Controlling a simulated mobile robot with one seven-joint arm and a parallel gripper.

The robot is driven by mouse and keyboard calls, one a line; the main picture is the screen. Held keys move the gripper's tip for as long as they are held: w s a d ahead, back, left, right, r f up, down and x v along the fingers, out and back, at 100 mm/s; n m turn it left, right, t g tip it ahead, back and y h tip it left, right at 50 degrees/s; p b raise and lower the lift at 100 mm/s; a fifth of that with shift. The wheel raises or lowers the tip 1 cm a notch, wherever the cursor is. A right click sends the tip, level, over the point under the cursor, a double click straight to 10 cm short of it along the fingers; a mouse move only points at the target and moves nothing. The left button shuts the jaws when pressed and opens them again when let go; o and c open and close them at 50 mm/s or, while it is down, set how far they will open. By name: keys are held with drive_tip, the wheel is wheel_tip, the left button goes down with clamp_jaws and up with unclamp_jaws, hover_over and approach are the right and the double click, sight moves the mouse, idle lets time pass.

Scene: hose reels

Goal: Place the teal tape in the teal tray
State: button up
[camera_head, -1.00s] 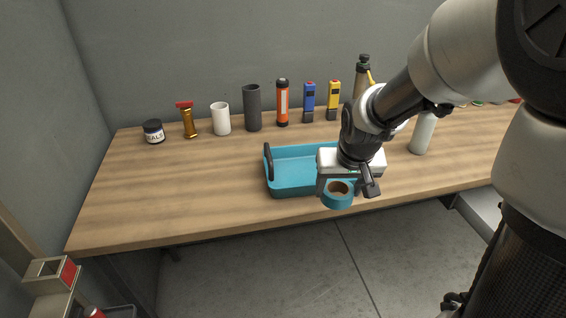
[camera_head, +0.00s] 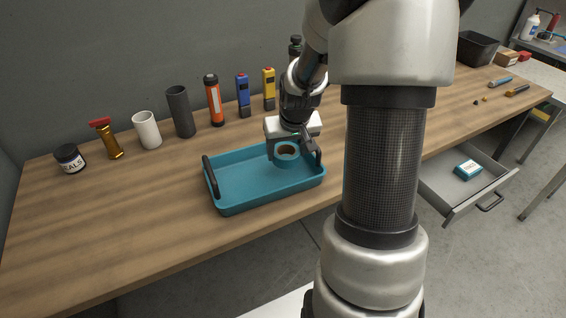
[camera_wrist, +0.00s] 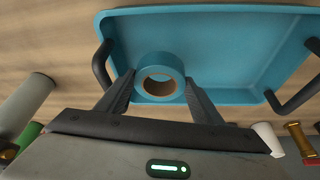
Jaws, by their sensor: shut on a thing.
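The teal tape (camera_head: 287,154) is a roll with a brown core. My gripper (camera_head: 294,152) is shut on it, with one finger on each side. In the wrist view the tape (camera_wrist: 160,78) sits between the fingertips (camera_wrist: 160,88). The teal tray (camera_head: 245,193) is a shallow rectangle with dark handles on its short ends, on the wooden bench. The tape appears over the tray's right part in the head view; I cannot tell whether it touches the tray floor. In the wrist view the tray (camera_wrist: 235,85) extends behind the tape, mostly to the right.
Behind the tray stand a dark grey cylinder (camera_head: 180,112), a white cylinder (camera_head: 147,130), an orange flashlight (camera_head: 214,101) and blue (camera_head: 243,96) and yellow (camera_head: 268,90) tools. An open drawer (camera_head: 446,200) is at right.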

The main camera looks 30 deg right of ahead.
sight(288, 155)
drive_tip(key=shift+f+b, duration=0.3)
drive_tip(key=shift+f, duration=1.7)
drive_tip(key=shift+f, duration=0.1)
drive_tip(key=o, duration=0.8)
drive_tip(key=shift+r, duration=0.35)
drive_tip(key=p+v, duration=0.2)
drive_tip(key=v, duration=0.9)
drive_tip(key=shift+s+r, duration=0.25)
